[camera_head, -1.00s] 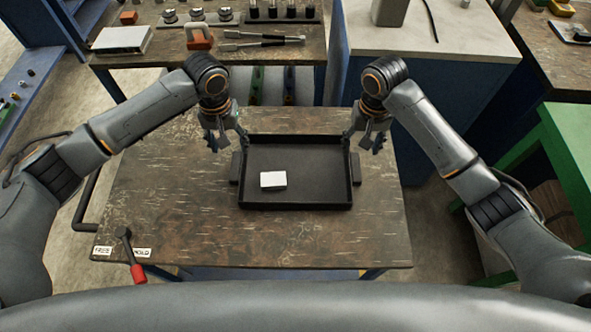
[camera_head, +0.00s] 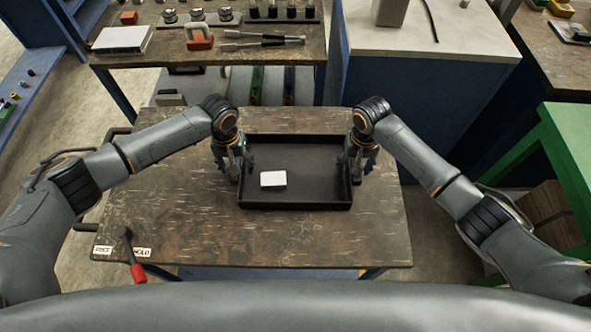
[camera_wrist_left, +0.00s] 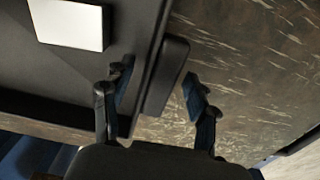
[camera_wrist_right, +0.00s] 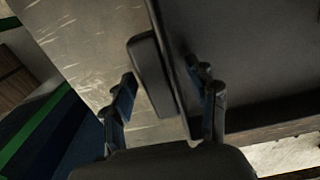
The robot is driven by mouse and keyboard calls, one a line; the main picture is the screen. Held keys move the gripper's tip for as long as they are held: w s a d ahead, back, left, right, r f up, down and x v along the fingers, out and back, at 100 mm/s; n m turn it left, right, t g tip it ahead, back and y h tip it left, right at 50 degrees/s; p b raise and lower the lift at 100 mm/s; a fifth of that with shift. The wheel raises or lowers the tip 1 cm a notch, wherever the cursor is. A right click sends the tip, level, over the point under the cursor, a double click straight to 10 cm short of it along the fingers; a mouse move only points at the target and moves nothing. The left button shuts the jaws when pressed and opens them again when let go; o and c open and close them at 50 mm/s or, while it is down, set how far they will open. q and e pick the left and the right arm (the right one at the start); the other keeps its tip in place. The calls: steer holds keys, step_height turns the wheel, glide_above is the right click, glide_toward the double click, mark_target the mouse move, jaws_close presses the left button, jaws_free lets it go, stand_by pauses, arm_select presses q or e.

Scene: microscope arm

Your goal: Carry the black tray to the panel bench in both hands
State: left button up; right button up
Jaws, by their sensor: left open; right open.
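The black tray (camera_head: 310,172) lies flat on the worn brown table, with a small white block (camera_head: 273,179) inside it. My left gripper (camera_head: 241,166) is open at the tray's left side. In the left wrist view its fingers (camera_wrist_left: 155,100) stand on both sides of the tray's left handle (camera_wrist_left: 165,75), one over the tray's inside and one outside. My right gripper (camera_head: 355,164) is open at the right side. In the right wrist view its fingers (camera_wrist_right: 163,98) likewise stand on both sides of the right handle (camera_wrist_right: 150,72). Contact with the handles cannot be told.
A red-handled lever (camera_head: 137,270) sits at the table's front left by two labels. Behind stands a bench (camera_head: 265,62) with tools and black cylinders. A grey-topped blue cabinet (camera_head: 450,40) is back right, and a green frame (camera_head: 565,140) stands at right.

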arm_select(q)
jaws_close()
arm_select(e)
jaws_close()
arm_select(q)
steer(key=shift+w+r, duration=0.1)
steer(key=shift+r, duration=0.1)
arm_select(e)
steer(key=shift+w+r, duration=0.1)
steer(key=shift+r, duration=0.15)
